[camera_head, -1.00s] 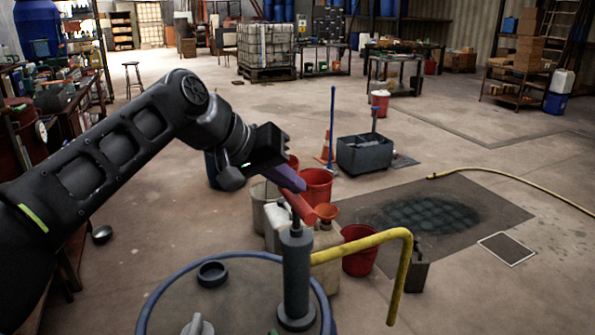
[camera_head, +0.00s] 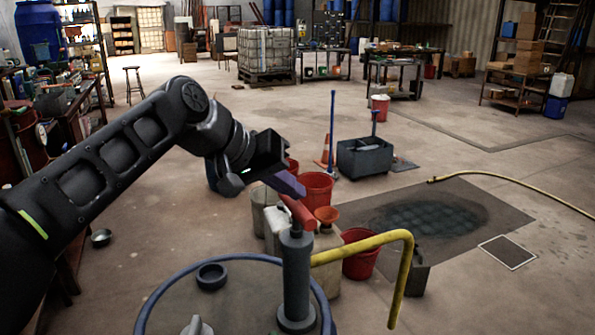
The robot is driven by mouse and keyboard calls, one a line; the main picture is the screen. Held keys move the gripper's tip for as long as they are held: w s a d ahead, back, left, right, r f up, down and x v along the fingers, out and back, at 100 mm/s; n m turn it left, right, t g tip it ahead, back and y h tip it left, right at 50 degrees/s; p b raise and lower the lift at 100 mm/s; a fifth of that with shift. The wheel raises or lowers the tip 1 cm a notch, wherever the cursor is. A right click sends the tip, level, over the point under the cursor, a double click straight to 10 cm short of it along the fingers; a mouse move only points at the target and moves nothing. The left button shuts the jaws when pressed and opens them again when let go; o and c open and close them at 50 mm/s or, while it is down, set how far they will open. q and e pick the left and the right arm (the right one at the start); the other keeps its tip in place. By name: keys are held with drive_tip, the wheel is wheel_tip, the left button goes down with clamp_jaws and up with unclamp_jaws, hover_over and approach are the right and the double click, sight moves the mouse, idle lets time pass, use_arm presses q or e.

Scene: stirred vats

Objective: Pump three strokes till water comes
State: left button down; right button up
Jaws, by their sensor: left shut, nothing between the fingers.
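The hand pump (camera_head: 296,278) is a grey upright cylinder on a drum lid (camera_head: 232,300) with a blue rim. Its red handle (camera_head: 298,212) sits low, just above the top of the cylinder. A yellow spout (camera_head: 385,240) bends from the pump to the right and down; no stream shows at its mouth. My left gripper (camera_head: 288,185) is shut with nothing between its purple fingers. Its fingertips are at the upper end of the red handle and seem to press on it; I cannot tell whether they touch. My right gripper is out of view.
A black cap ring (camera_head: 211,275) lies on the lid. A grey mop bucket (camera_head: 364,157) stands farther back. Open floor with a dark wet mat (camera_head: 470,205) lies to the right.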

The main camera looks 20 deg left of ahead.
use_arm(q)
drive_tip(key=shift+f+b, duration=0.65)
drive_tip(key=shift+f, duration=0.35)
drive_tip(key=shift+r, duration=0.1)
idle(0.4)
drive_tip(key=shift+r+p, duration=3.55)
drive_tip(key=shift+r, duration=0.45)
wheel_tip(320, 180, up, 6)
drive_tip(key=p, duration=0.5)
hover_over(292, 205)
